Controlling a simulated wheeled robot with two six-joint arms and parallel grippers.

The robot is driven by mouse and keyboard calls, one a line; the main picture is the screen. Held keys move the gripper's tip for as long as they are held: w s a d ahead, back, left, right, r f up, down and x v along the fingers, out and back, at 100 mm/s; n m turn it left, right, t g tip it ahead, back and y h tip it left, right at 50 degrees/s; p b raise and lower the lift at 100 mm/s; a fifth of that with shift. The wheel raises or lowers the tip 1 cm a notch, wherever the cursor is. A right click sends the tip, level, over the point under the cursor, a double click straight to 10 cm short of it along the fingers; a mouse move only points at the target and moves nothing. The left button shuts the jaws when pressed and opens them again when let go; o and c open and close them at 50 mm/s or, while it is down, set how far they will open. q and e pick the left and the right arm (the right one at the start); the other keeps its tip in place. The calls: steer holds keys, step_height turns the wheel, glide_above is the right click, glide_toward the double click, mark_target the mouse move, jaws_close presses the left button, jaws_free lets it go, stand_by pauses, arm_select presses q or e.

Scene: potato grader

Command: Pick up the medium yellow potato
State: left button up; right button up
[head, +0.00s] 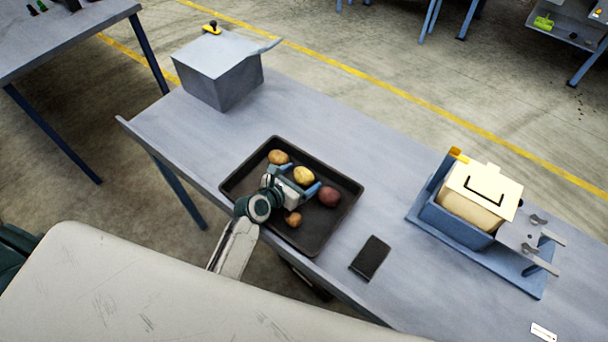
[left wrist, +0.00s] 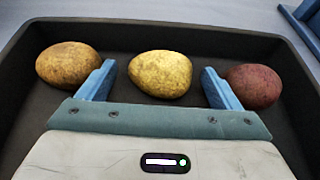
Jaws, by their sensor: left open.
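The yellow potato (head: 304,175) lies in the dark tray (head: 333,222) on the grey table. In the left wrist view the yellow potato (left wrist: 160,74) sits ahead of the gap between my fingers, with no finger seen touching it. My left gripper (head: 296,178) is open and low over the tray; its blue fingers (left wrist: 156,84) point toward the potato, one to each side. A brown potato (left wrist: 68,64) is beyond the left finger and a dark red potato (left wrist: 253,86) beyond the right finger. My right gripper is not in view.
Another small brown potato (head: 293,219) lies in the tray near my left wrist. A dark flat block (head: 370,257) lies right of the tray. A grey box (head: 218,75) stands at the table's far left, and a blue-framed device (head: 460,215) with a cream cover stands at right.

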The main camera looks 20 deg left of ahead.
arm_select(q)
steer(key=shift+c, duration=0.3)
steer(key=c, duration=1)
steer(key=shift+r, duration=0.1)
